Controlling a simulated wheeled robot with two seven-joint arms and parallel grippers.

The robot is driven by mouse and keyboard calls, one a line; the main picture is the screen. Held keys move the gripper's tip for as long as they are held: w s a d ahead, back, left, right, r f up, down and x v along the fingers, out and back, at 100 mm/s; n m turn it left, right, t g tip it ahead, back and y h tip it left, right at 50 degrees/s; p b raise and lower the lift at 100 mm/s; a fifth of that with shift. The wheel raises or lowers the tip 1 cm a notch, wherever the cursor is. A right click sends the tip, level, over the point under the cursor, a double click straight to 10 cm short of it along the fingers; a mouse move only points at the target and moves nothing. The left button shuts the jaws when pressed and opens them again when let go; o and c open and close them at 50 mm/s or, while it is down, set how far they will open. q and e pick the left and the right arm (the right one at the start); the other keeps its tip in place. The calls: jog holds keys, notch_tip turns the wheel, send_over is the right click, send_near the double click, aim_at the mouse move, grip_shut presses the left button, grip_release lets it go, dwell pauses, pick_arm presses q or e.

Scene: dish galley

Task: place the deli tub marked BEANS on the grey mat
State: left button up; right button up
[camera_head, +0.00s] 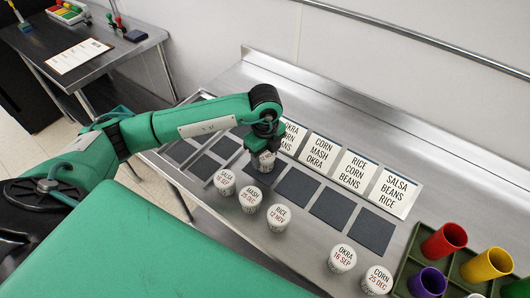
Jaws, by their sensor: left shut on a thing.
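My left gripper (264,148) is shut on a white tub (265,163), gripping it from above. The lettering on this tub is too small and too covered to read. It is at a dark grey mat (262,178); I cannot tell whether it touches it. More dark grey mats lie to the right, among them one mat (297,187), another (332,208) and one at the end (369,231). No tub with a readable BEANS lid shows. My right gripper is not in view.
Lidded tubs stand in front: SALSA (225,182), MASH (250,199), RICE (278,217), OKRA (342,258) and CORN (377,280). A gap lies between RICE and OKRA. Word cards (355,170) stand behind the mats. A green crate (412,262) holds coloured cups at right.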

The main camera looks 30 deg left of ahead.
aim_at(265, 154)
pick_arm(q)
jog(key=shift+f, duration=0.25)
jog(key=o, duration=0.9)
jog(key=shift+r, duration=0.1)
jog(key=shift+o, duration=0.5)
jog(key=shift+r, duration=0.3)
notch_tip(265, 154, up, 12)
jog(key=b, duration=0.3)
jog(key=shift+f, duration=0.15)
